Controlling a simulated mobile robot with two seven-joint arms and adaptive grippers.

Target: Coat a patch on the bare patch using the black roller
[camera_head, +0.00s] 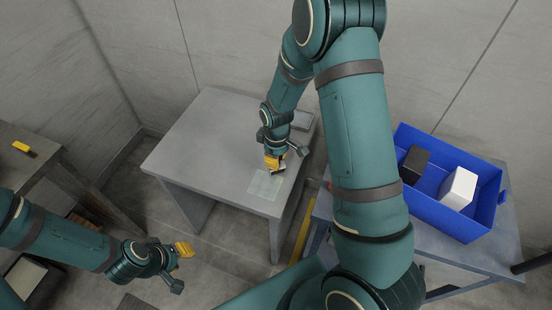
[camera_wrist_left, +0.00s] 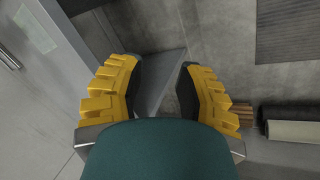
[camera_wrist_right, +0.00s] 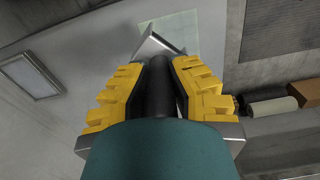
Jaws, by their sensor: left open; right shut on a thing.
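The pale, faintly green square patch (camera_head: 264,186) lies on the near right part of the grey table (camera_head: 215,140). My right gripper (camera_head: 275,162) is low over the table at the patch's far edge. It is shut on a black-handled tool, whose dark handle (camera_wrist_right: 160,88) stands between the fingers in the right wrist view. A grey, metallic angled head (camera_wrist_right: 154,42) shows beyond it, over the patch (camera_wrist_right: 180,30). I cannot make out a roller there or tell whether it touches. My left gripper (camera_head: 184,250) is open and empty, off the table's near left side.
A framed grey panel (camera_wrist_right: 31,76) lies at the table's right side. A blue crate (camera_head: 445,212) with a black block (camera_head: 414,165) and a white block (camera_head: 458,189) stands on the right-hand bench. A brown bench (camera_head: 30,165) is at the left. Rolls (camera_wrist_left: 290,122) lie on the floor.

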